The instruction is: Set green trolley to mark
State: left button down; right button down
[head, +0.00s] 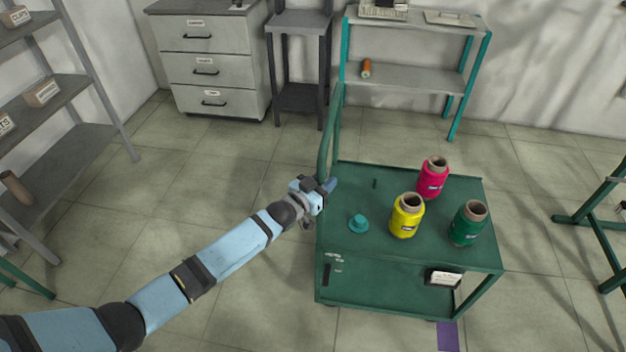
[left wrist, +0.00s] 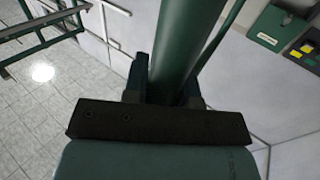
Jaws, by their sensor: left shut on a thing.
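The green trolley (head: 350,268) stands on the tiled floor right of centre in the head view. Its upright push handle (head: 330,135) rises at its left end. My left gripper (head: 328,186) is shut on this handle. In the left wrist view the green handle tube (left wrist: 187,50) runs between the fingers of my left gripper (left wrist: 168,85). A purple floor mark (head: 447,336) shows at the trolley's near right edge, partly cut off by the picture's bottom. My right gripper is not in view.
Yellow (head: 406,216), pink (head: 432,178) and green (head: 467,224) thread spools stand on the trolley's top, with a small teal knob-like piece (head: 358,223). A drawer cabinet (head: 207,65) and teal-legged shelf (head: 405,77) stand behind. Shelving (head: 60,90) is at left, a green frame (head: 600,225) at right.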

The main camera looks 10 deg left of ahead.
pick_arm(q)
jog(key=shift+d, duration=0.5)
jog(key=c, duration=0.9)
grip_release()
jog(key=shift+s, duration=0.1)
jog(key=v, duration=1.3)
jog(key=shift+s+a, duration=0.2)
jog(key=shift+s, duration=0.05)
jog(key=s+n+g+y+p, duration=0.1)
jog(key=s+y+p, duration=0.1)
jog(key=s, duration=0.6)
jog(key=s+a+n+g+y+p, duration=0.1)
jog(key=s+p, duration=0.3)
jog(key=s, duration=0.4)
jog(key=s+n+g+y+p, duration=0.1)
jog(key=s+g+y+p, duration=0.1)
jog(key=s, duration=0.7)
jog(key=shift+a+f+g+y+p, duration=0.3)
jog(key=shift+a+y+p, duration=0.1)
jog(key=shift+p, duration=0.35)
